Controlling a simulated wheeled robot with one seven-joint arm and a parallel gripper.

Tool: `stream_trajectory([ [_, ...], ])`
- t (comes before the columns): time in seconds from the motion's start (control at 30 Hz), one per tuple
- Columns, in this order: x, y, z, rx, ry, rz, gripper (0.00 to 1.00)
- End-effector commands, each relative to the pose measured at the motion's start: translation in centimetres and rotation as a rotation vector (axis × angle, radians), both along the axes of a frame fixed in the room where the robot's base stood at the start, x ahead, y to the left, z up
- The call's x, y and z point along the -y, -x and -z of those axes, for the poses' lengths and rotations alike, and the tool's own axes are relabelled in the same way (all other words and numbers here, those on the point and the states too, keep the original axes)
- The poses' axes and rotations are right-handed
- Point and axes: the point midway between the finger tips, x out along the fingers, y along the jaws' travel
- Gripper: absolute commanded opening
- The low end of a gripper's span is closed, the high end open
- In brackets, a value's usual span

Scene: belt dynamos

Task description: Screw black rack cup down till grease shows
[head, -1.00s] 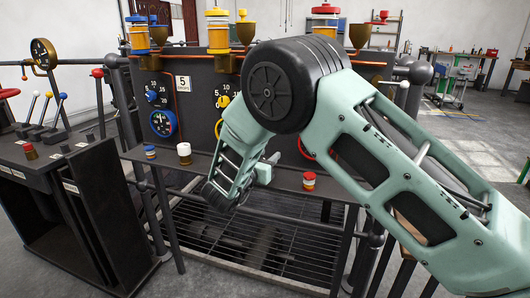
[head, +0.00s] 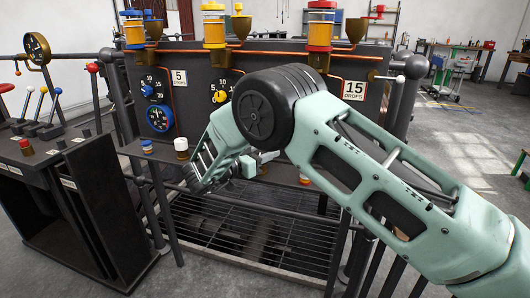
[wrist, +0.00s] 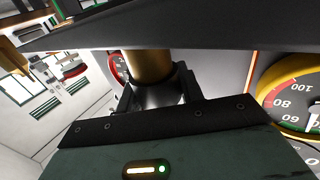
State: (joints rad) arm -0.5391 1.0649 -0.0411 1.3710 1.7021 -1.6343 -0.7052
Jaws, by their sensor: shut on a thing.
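In the wrist view my gripper (wrist: 158,97) is shut on a black cup (wrist: 156,94), with one finger on each side. A brass cylinder (wrist: 148,66) rises from the cup and passes behind a dark edge. No grease can be made out there. In the head view my arm's hand end is low in front of the dark panel (head: 197,100), above the shelf. The fingertips and held cup cannot be made out in that view.
A gauge (wrist: 298,97) is close on the right in the wrist view. In the head view a blue-capped cup (head: 147,147) and a white cup (head: 182,149) stand on the shelf. A lever console (head: 75,200) stands left. A floor grate (head: 255,240) lies below.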

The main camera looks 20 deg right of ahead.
Motion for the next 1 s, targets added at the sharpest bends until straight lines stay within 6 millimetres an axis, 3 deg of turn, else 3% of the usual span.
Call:
stream_trajectory([
  [0.17,0.0,0.0,-0.1,0.003,0.001,0.0,0.14],
  [0.2,0.0,0.0,-0.1,0.003,0.002,0.0,0.43],
  [0.27,0.0,0.0,-0.1,0.003,0.002,0.0,0.59],
  [0.67,-0.7,0.2,0.0,0.001,0.001,-0.003,0.59],
  [0.77,-2.0,0.7,0.0,0.002,-0.001,-0.003,0.59],
  [1.0,-7.0,2.7,0.0,0.001,-0.002,-0.005,0.59],
])
